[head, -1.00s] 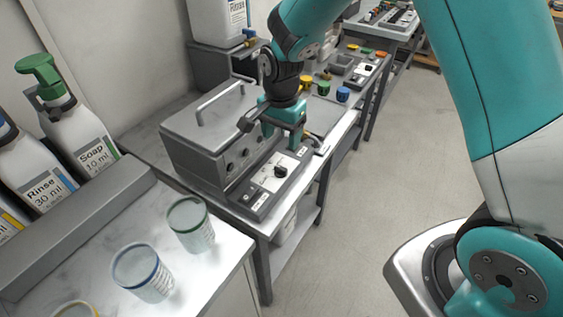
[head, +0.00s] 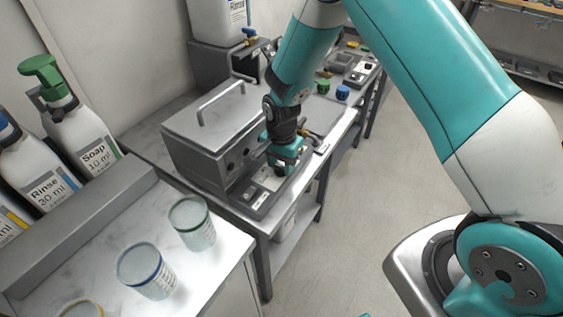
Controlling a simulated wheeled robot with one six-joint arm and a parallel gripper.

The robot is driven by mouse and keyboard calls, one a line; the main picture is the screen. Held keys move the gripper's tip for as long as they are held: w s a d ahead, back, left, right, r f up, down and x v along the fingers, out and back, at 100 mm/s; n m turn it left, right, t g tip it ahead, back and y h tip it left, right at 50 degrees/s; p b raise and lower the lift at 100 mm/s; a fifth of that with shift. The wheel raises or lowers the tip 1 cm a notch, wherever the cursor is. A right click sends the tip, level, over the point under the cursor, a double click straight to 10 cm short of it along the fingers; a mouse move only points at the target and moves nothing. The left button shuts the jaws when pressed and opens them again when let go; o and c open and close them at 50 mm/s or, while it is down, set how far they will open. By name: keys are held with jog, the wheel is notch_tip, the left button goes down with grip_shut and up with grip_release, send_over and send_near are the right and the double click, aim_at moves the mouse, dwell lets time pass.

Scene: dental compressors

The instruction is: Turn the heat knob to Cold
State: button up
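The heat control panel (head: 257,199) is a dark box with a pale top, set in front of the grey metal unit on the side bench. Its small black knob (head: 279,171) is partly hidden under my gripper. My gripper (head: 284,167) is teal and points down over the knob end of the panel. Its fingers look spread, with the knob about between them; whether they touch it I cannot tell. The panel's labels, Cold among them, are too small or covered to read.
The grey lidded unit (head: 212,135) with a bar handle stands close behind the panel. Green (head: 323,86) and blue (head: 342,92) knobs sit farther along the bench. Cups, including a blue-rimmed one (head: 146,270), and soap and rinse bottles are at left. The floor at right is clear.

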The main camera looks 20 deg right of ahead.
jog(key=c, duration=0.5)
jog(key=shift+o, duration=0.2)
jog(key=shift+n, duration=0.3)
jog(key=n, duration=0.5)
jog(key=shift+w+a+n+b, duration=0.1)
jog(key=shift+a+n+b, duration=0.05)
jog(key=shift+n+b, duration=0.2)
jog(key=n, duration=0.5)
jog(key=shift+a+n+b, duration=0.1)
jog(key=shift+n+b, duration=0.15)
jog(key=shift+b, duration=0.05)
jog(key=o, duration=0.9)
